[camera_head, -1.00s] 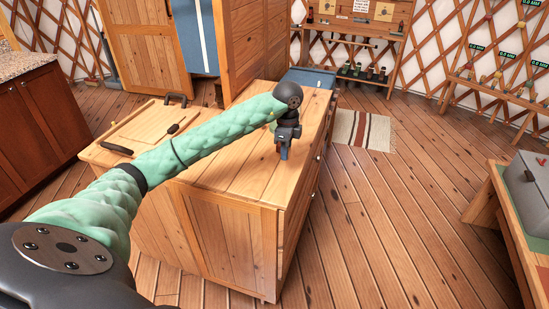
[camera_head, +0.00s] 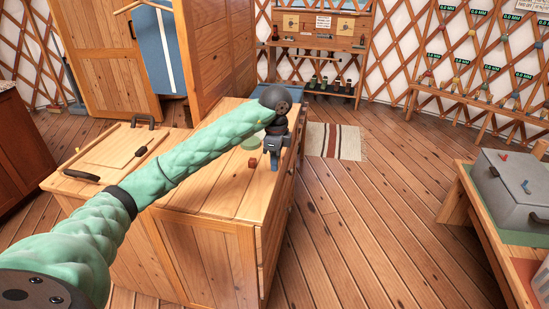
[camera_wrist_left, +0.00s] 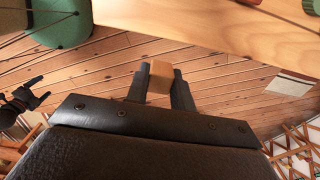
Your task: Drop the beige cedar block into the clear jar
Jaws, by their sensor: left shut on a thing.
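My left gripper (camera_head: 272,168) hangs fingers-down over the right part of the wooden cabinet top. In the left wrist view (camera_wrist_left: 160,88) its fingers are shut on the beige cedar block (camera_wrist_left: 159,82). The block is hard to make out in the head view. A pale green round patch (camera_head: 250,143) shows on the cabinet top behind my left arm. In the wrist view a green surface (camera_wrist_left: 62,25) with thin curved lines shows at upper left; these may be the clear jar's outline, but I cannot tell. A dark pronged shape (camera_wrist_left: 20,102) there may be my right gripper.
A small red-brown block (camera_head: 253,162) sits on the cabinet top (camera_head: 215,195) just left of the gripper. A board (camera_head: 110,155) with dark handles lies at left. A grey box (camera_head: 515,185) stands on the right bench. The floor between is clear.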

